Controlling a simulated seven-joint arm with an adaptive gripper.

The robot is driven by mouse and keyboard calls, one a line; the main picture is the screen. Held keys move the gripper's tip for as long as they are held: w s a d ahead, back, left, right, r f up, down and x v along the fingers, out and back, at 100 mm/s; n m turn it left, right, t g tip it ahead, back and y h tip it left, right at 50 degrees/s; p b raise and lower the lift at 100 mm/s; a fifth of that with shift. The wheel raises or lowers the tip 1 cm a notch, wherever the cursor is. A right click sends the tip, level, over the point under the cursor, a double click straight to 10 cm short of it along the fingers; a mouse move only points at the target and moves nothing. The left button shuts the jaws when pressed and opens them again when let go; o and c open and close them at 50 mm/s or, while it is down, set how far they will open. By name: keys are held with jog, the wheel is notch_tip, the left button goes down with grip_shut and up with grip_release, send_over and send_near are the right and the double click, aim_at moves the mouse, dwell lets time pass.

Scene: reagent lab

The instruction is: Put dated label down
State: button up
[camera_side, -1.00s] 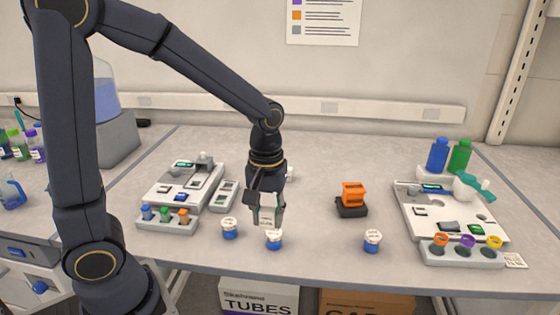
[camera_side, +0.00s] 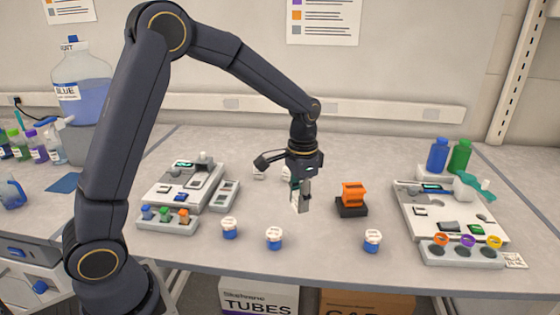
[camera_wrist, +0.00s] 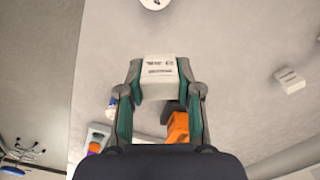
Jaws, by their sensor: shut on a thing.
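My gripper (camera_side: 301,200) is above the middle of the bench, left of the orange tool on its black base. In the wrist view my gripper (camera_wrist: 160,85) is shut on the dated label (camera_wrist: 160,68), a small white block with dark print lines, held between its two green-lined fingers. The label (camera_side: 296,204) also shows small in the side view, partly covered by the fingers. It looks clear of the bench, but its exact height is hard to tell.
Three blue-and-white capped jars (camera_side: 274,238) stand along the front. The orange tool (camera_side: 353,195) is right of my gripper. A small white block (camera_side: 259,173) lies behind it. Trays with devices stand left (camera_side: 187,187) and right (camera_side: 451,212). Bare bench lies between the jars.

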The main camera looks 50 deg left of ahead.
jog(key=w+a+r+m, duration=0.2)
jog(key=a+m, duration=0.1)
jog(key=a, duration=0.4)
jog(key=w+a+r+m, duration=0.2)
jog(key=a+m, duration=0.1)
jog(key=a, duration=0.5)
jog(key=w+a+f, duration=0.1)
jog(key=w+f, duration=0.2)
jog(key=w, duration=0.1)
jog(key=w+a+f, duration=0.1)
jog(key=w+f, duration=0.2)
jog(key=w, duration=0.1)
jog(key=w+a+f, duration=0.1)
jog(key=w+f, duration=0.2)
jog(key=w, duration=0.1)
jog(key=shift+a, duration=0.4)
jog(key=shift+w+a+f, duration=0.15)
jog(key=shift+w+f, duration=0.35)
jog(key=shift+f, duration=1.55)
jog(key=shift+f, duration=0.1)
jog(key=o, duration=0.7)
jog(key=shift+o, duration=0.2)
